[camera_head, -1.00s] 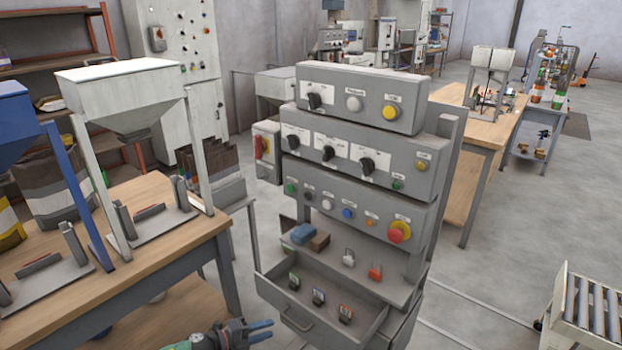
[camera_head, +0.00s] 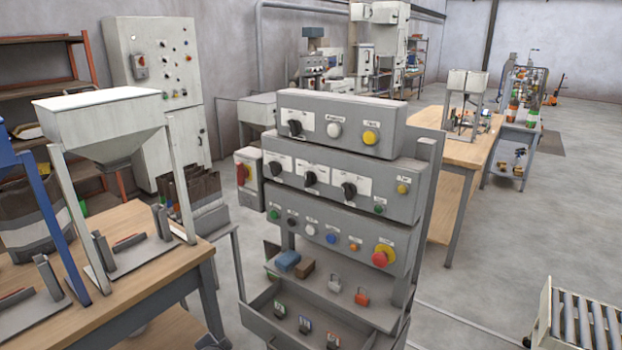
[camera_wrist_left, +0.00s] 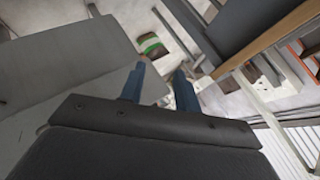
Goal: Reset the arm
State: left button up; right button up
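My left gripper (camera_wrist_left: 158,88) shows in the left wrist view as two blue fingers standing apart, with nothing visible between them. A grey panel surface fills the left of that view, and a table edge with metal legs is at the upper right. My right gripper is in neither view.
The console's drawer (camera_head: 300,325) is open, with several small padlock-like items inside. A wooden table (camera_head: 190,258) with a hopper (camera_head: 100,115) stands to the left. A roller conveyor (camera_head: 580,322) is at lower right. Floor right of the console is clear.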

pick_arm(q)
jog(key=s+d+f+n+g+h, duration=0.1)
jog(key=s+f, duration=0.4)
jog(key=s, duration=0.7)
jog(key=s+d+f+n+g+h, duration=0.1)
jog(key=s+d+f+n+g, duration=0.2)
jog(key=s, duration=1)
jog(key=s+d+f+n+g+h, duration=0.1)
jog(key=s+d+f+n+g, duration=0.2)
jog(key=s, duration=0.9)
jog(key=d+f+g, duration=0.1)
jog(key=d+f, duration=0.2)
jog(key=f, duration=0.2)
jog(key=shift+s+d, duration=0.2)
jog(key=shift+s, duration=0.05)
jog(key=shift+f, duration=0.1)
jog(key=shift+s, duration=0.1)
